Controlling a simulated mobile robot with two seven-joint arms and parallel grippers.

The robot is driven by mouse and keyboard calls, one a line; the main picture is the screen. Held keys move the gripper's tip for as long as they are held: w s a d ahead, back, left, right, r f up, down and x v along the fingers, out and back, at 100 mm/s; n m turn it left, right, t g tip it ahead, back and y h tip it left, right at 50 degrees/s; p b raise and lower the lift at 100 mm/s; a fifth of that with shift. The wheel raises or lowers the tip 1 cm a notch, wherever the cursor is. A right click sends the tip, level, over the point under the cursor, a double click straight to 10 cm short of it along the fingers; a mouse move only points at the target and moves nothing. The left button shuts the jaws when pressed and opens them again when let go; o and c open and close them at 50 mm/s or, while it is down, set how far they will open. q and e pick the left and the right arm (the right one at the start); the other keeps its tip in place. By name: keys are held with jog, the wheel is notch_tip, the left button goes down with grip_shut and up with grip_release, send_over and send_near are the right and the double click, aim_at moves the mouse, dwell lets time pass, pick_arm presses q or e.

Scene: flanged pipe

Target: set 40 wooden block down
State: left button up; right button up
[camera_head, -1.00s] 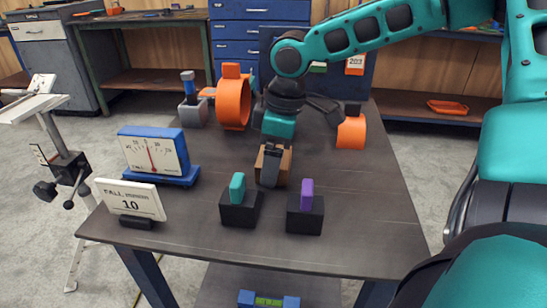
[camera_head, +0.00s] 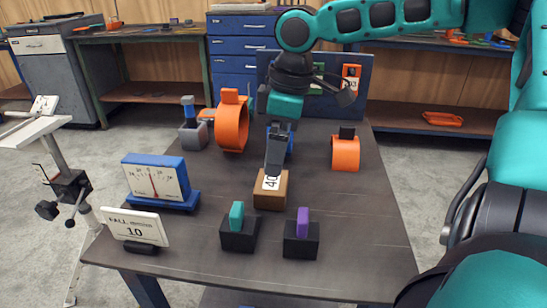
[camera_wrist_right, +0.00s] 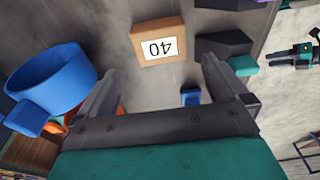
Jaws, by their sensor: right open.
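The wooden block (camera_head: 271,190) with a white label reading 40 sits on the dark tabletop, behind and between two black stands. In the wrist view the block (camera_wrist_right: 174,31) lies ahead of the fingertips, its label facing the camera. My right gripper (camera_head: 274,168) is above the block in the head view, its fingers partly covering the label's upper edge. In the wrist view the right gripper (camera_wrist_right: 158,75) has its fingers spread wide with nothing between them. My left gripper is not in view.
A black stand with a teal piece (camera_head: 238,232) and one with a purple piece (camera_head: 301,240) stand in front. Orange rings (camera_head: 232,125) (camera_head: 345,154) stand behind. The right side of the tabletop is clear.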

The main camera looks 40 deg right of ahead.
jog(key=shift+s+d+r+p, duration=0.15)
jog(key=shift+r+p, duration=0.15)
jog(key=shift+r, duration=1.3)
